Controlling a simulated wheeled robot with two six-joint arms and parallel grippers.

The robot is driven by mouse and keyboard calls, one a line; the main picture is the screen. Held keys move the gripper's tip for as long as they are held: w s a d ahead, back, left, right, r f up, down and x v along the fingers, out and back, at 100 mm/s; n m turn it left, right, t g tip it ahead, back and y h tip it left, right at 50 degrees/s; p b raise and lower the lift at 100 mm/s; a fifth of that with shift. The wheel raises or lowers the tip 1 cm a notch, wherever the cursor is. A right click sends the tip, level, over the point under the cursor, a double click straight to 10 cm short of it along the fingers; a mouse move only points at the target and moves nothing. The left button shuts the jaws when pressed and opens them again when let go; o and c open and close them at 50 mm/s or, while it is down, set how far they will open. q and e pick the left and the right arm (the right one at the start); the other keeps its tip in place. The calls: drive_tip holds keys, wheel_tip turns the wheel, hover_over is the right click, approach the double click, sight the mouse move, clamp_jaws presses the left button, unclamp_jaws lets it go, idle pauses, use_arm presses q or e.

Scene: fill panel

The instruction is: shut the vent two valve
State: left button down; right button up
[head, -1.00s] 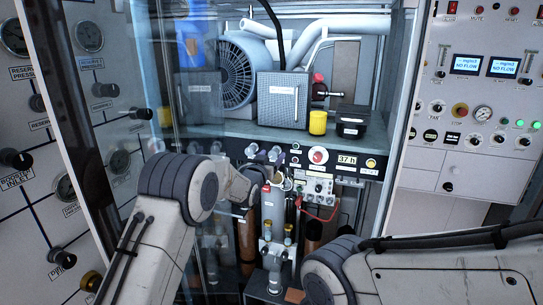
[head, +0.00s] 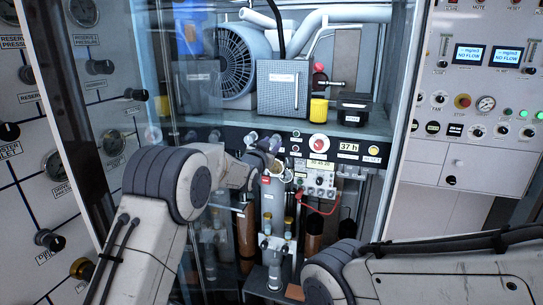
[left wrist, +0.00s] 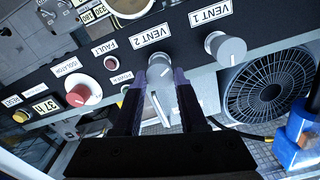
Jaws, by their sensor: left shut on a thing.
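The vent two valve is a grey round knob (left wrist: 160,69) on a black panel strip, under the label VENT 2 (left wrist: 151,36) in the left wrist view. My left gripper (left wrist: 159,78) has its two dark fingers on either side of this knob and is shut on it. In the head view the knob (head: 275,142) is partly covered by my left gripper (head: 267,150). A matching knob, VENT 1 (left wrist: 226,47), sits beside it, free of the fingers. The exact angle of the vent two knob is hard to read. My right gripper is out of view.
A red ISOLATOR knob (left wrist: 80,95) and a small FAULT button (left wrist: 111,62) share the strip. A shelf above holds a fan (head: 236,68), a grey box (head: 282,90) and a yellow cylinder (head: 319,109). A glass door (head: 110,165) stands open at the left.

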use_arm(q)
drive_tip(key=m+b, duration=0.2)
drive_tip(key=b, duration=0.1)
drive_tip(key=m+b, duration=0.3)
drive_tip(key=b, duration=0.1)
drive_tip(key=m+b, duration=0.3)
drive_tip(key=b, duration=0.1)
drive_tip(key=shift+d+f, duration=0.1)
drive_tip(key=shift+f, duration=0.25)
drive_tip(key=shift+m+b, duration=0.85)
drive_tip(key=shift+m, duration=0.25)
drive_tip(key=m+b, duration=0.1)
drive_tip(key=m, duration=0.1)
drive_tip(key=shift+m+b, duration=0.3)
drive_tip(key=shift+b, duration=0.05)
drive_tip(key=m+b, duration=0.1)
drive_tip(key=m, duration=0.1)
drive_tip(key=shift+m, duration=0.4)
drive_tip(key=m+b, duration=0.1)
drive_tip(key=m, duration=0.2)
drive_tip(key=shift+m, duration=0.3)
drive_tip(key=shift+m+b, duration=0.45)
drive_tip(key=shift+m, duration=1.65)
